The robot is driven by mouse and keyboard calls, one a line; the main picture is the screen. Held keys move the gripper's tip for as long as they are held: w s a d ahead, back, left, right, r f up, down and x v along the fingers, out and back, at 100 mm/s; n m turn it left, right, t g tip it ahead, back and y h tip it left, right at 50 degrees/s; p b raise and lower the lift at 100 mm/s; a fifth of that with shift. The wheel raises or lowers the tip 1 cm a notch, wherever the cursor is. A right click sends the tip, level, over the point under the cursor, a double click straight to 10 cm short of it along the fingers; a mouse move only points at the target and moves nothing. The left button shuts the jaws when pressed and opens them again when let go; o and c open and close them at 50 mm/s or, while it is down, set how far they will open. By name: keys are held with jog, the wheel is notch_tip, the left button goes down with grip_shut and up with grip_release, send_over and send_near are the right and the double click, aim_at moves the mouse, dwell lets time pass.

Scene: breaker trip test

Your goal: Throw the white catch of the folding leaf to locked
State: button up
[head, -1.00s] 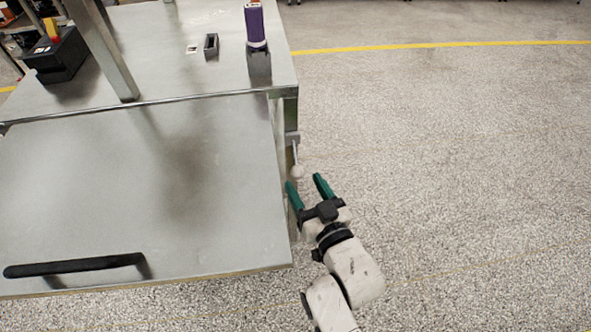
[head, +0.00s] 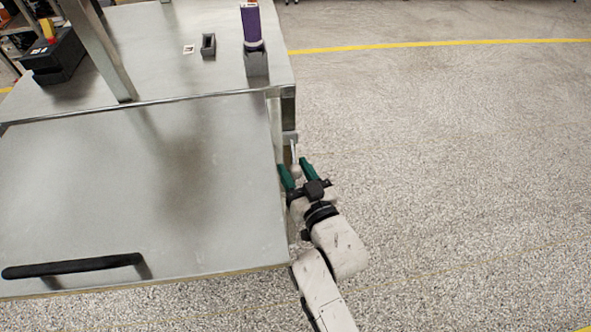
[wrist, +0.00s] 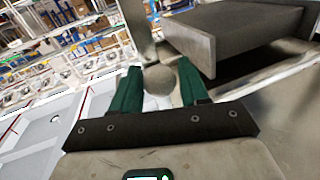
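The white catch (head: 295,171) is a short lever with a round knob at the right edge of the table, by the hinge line of the folding leaf (head: 200,190). In the wrist view its knob (wrist: 159,79) sits between my two green fingers. My gripper (head: 296,168) is open around the knob, with a gap on at least the right side; contact on the left is hard to tell. The leaf is a grey metal panel with a black handle (head: 75,266) near its front edge. The lever's shaft is partly hidden by my fingers in the head view.
On the fixed tabletop (head: 150,60) stand a purple-and-white device (head: 251,28) in a grey holder, a small dark open box (head: 208,45) and a black box (head: 55,58). A metal post (head: 97,45) rises at the left. Open floor lies to the right.

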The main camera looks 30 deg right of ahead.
grip_shut()
